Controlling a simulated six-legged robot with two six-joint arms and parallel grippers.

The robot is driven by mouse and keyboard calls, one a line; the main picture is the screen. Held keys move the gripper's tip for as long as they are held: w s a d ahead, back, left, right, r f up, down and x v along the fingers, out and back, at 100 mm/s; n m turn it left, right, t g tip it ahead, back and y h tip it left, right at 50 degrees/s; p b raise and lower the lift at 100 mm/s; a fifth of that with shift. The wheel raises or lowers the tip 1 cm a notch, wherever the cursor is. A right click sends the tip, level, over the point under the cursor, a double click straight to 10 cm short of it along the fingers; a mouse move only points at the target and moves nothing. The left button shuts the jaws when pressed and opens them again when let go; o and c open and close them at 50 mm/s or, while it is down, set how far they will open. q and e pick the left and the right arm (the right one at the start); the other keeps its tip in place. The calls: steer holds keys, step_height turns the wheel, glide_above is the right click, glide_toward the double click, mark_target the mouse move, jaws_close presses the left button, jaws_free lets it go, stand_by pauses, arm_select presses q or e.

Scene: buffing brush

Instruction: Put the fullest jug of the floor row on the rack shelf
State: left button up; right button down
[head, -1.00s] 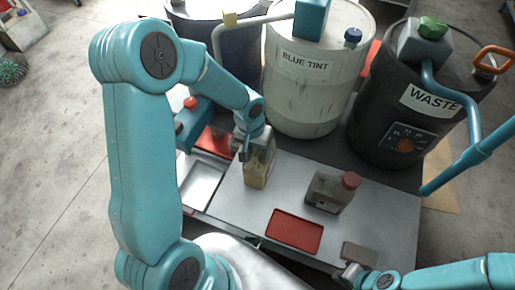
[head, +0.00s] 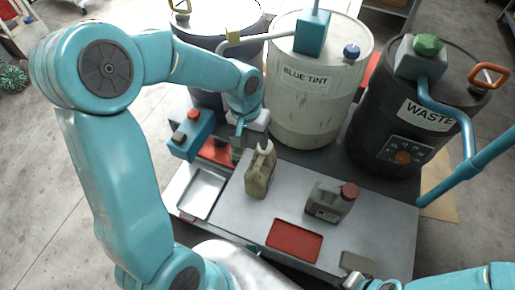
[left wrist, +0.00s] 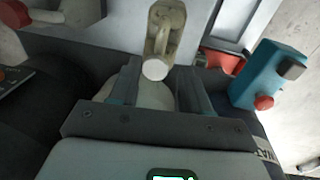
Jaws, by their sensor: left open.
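A tan jug with a white cap (head: 259,177) stands upright on the grey bench top (head: 228,205). It also shows in the left wrist view (left wrist: 163,27), its cap in line with the gap between my fingers. How full each jug is cannot be told. My left gripper (head: 241,138) is open and empty, just behind and left of the white cap; its fingers show in the left wrist view (left wrist: 158,72). My right gripper (head: 352,280) is at the bottom edge, its jaws unclear.
A red mat (head: 294,240) and a metal tray (head: 201,193) lie on the bench. A teal box with a red button (head: 190,136) is at its left. A BLUE TINT drum (head: 309,110) and a black WASTE drum (head: 385,130) stand behind.

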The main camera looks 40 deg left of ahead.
arm_select(q)
steer(key=s+d+f+h, duration=0.1)
steer(key=s+d+f, duration=0.3)
steer(key=f, duration=0.3)
steer(key=s+d+f+h, duration=0.1)
steer(key=s+d+f, duration=0.3)
steer(key=d+f, duration=0.2)
steer(key=s+d+f, duration=0.4)
steer(key=d+f, duration=0.1)
steer(key=f, duration=0.3)
steer(key=shift+s+d+f+m+g+h, duration=0.25)
steer(key=shift+s+f+m+g+h, duration=0.05)
steer(key=shift+s+f+m+h, duration=0.1)
steer(key=shift+f, duration=0.1)
steer(key=shift+s, duration=0.1)
step_height(320, 180, up, 8)
steer(key=p, duration=0.8)
